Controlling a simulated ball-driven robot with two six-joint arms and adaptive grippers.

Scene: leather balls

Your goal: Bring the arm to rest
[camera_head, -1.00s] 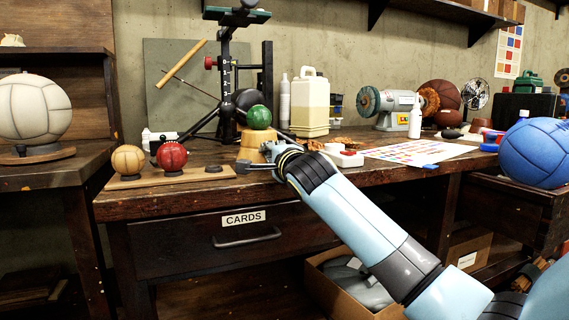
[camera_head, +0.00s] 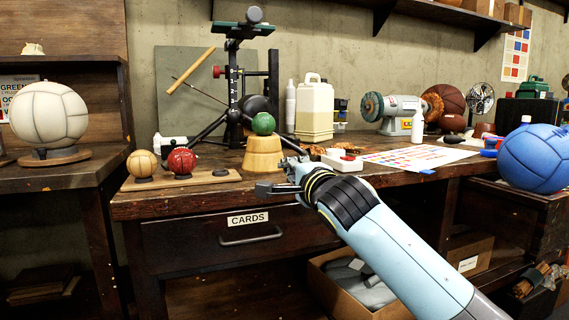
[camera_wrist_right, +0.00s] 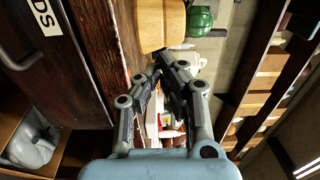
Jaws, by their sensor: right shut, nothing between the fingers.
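My right arm comes in from the lower right in the head view. Its gripper (camera_head: 268,189) is shut and empty, in front of the workbench edge and just below a wooden block (camera_head: 262,155). A green ball (camera_head: 263,124) sits on that block. In the right wrist view my gripper (camera_wrist_right: 163,75) shows with its fingers together, and the block (camera_wrist_right: 150,25) and green ball (camera_wrist_right: 199,21) lie beyond them. My left gripper does not show.
A tan ball (camera_head: 142,164) and a red ball (camera_head: 181,162) sit on a wooden board left of the block. The drawer (camera_head: 270,236) is below the bench top. A blue ball (camera_head: 535,158) is at the right. Open air lies in front of the bench.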

